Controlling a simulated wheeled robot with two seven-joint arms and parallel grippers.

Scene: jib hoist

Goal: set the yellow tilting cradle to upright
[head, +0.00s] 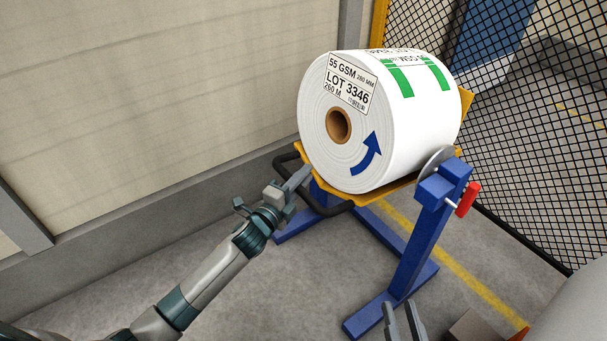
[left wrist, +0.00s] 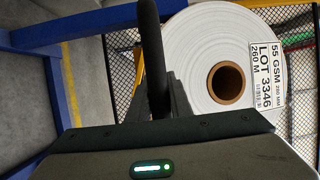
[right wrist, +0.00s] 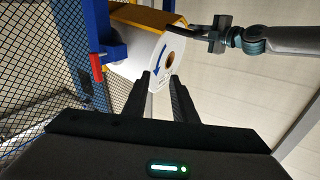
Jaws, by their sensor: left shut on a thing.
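The yellow tilting cradle (head: 467,104) carries a large white roll (head: 420,115) that lies on its side. The roll's end with a brown core (head: 339,125) faces toward my left arm. A black bar handle (head: 336,211) sticks out from the cradle's near end. My left gripper (head: 299,180) is shut on this handle; the bar also shows between its fingers in the left wrist view (left wrist: 152,60). My right gripper (head: 403,318) is low in front of the stand, open and empty. The right wrist view shows its fingers apart (right wrist: 160,98), with the roll beyond.
A blue stand (head: 415,240) holds the cradle, with a grey disc (head: 436,160) and a red-handled lever (head: 468,199) at its near side. A beige wall (head: 150,100) is on the left. A black mesh fence (head: 545,130) stands behind and right. The floor at left front is clear.

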